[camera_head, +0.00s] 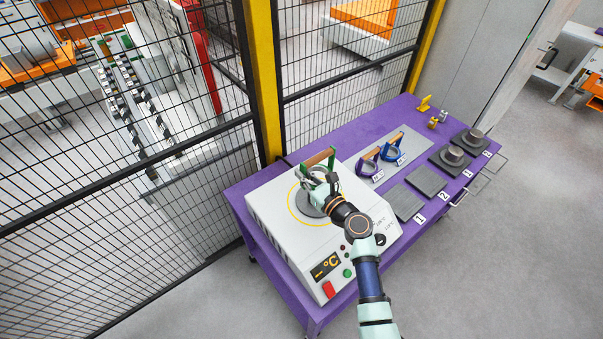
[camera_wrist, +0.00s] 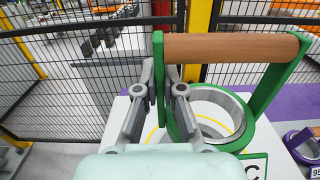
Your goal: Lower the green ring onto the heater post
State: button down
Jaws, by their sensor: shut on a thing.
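The green ring (camera_wrist: 238,143) has a silver inner face and a tall green handle with a wooden bar (camera_wrist: 230,47). In the head view its handle (camera_head: 318,158) shows above the heater, with most of the ring hidden by my gripper. My gripper (camera_head: 320,184) is shut on the handle's left green upright, which stands between the fingers (camera_wrist: 160,88) in the wrist view. The heater (camera_head: 270,213) is a white box with a yellow circle and a grey round plate on top. The ring is over this plate area. I cannot make out the post or the ring's height above it.
Two blue-purple rings (camera_head: 367,167) with wooden handles lie on a grey plate right of the heater. Several dark square pads (camera_head: 427,181) follow, some bearing round metal parts (camera_head: 454,155). A black mesh fence (camera_head: 340,90) with yellow posts stands behind the purple table (camera_head: 247,190).

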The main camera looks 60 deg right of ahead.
jog(key=shift+s+d+r, duration=0.1)
jog(key=shift+d, duration=0.2)
jog(key=shift+a+f+b, duration=0.1)
jog(key=shift+f+b, duration=2.45)
jog(key=shift+f, duration=0.4)
jog(key=shift+f+b, duration=2.35)
jog(key=shift+f, duration=0.45)
jog(key=c, duration=1.2)
grip_release()
jog(key=v, duration=1.2)
